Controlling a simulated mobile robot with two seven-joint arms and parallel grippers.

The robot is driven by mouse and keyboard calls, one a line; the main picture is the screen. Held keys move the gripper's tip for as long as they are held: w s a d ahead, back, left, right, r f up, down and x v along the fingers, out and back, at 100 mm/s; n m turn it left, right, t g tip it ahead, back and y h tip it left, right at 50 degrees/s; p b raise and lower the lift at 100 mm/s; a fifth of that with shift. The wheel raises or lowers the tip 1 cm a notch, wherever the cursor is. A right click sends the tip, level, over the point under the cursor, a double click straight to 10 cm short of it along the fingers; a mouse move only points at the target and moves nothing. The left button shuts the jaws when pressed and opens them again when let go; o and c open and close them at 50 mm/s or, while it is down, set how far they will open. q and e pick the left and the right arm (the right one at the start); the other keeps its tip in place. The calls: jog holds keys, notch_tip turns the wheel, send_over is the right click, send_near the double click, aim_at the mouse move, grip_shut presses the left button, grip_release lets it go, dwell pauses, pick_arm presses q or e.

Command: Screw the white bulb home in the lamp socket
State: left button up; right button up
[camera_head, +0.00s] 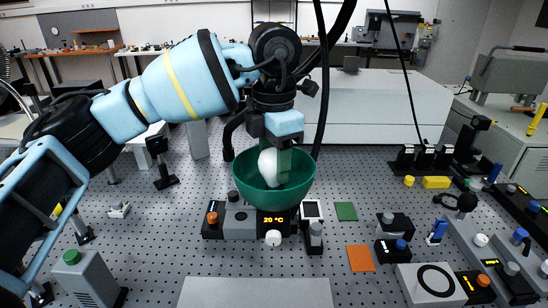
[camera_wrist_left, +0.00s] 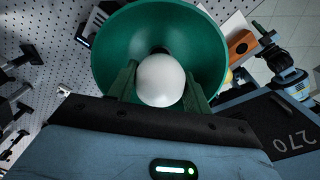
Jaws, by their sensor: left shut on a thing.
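The white bulb (camera_head: 268,166) is upright inside the green bowl-shaped shade (camera_head: 273,201) in the head view. My left gripper (camera_head: 279,168) comes down from above and is shut on the bulb. In the left wrist view the round white bulb (camera_wrist_left: 161,80) sits between the two green fingers, in front of the inside of the green shade (camera_wrist_left: 108,50). A small dark part shows just behind the bulb there. The lamp socket is otherwise hidden by the bulb and shade, and I cannot tell how deep the bulb sits. My right gripper is not in view.
A grey unit with a yellow "20 °C" display (camera_head: 273,221) stands under the shade. Small optics blocks, a green square (camera_head: 346,211) and an orange square (camera_head: 360,258) lie to the right on the perforated table. Black cables hang behind my left gripper.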

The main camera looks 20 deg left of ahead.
pick_arm(q)
jog(key=shift+f, duration=0.4)
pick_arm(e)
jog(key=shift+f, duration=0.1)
pick_arm(q)
jog(key=shift+f, duration=0.2)
jog(key=shift+c, duration=0.4)
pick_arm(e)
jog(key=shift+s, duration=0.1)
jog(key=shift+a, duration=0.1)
pick_arm(q)
jog(key=m+b, duration=0.1)
jog(key=m, duration=0.2)
jog(key=shift+f, duration=0.2)
jog(key=shift+r+m, duration=0.15)
jog(key=shift+m, duration=0.75)
jog(key=shift+r, duration=0.1)
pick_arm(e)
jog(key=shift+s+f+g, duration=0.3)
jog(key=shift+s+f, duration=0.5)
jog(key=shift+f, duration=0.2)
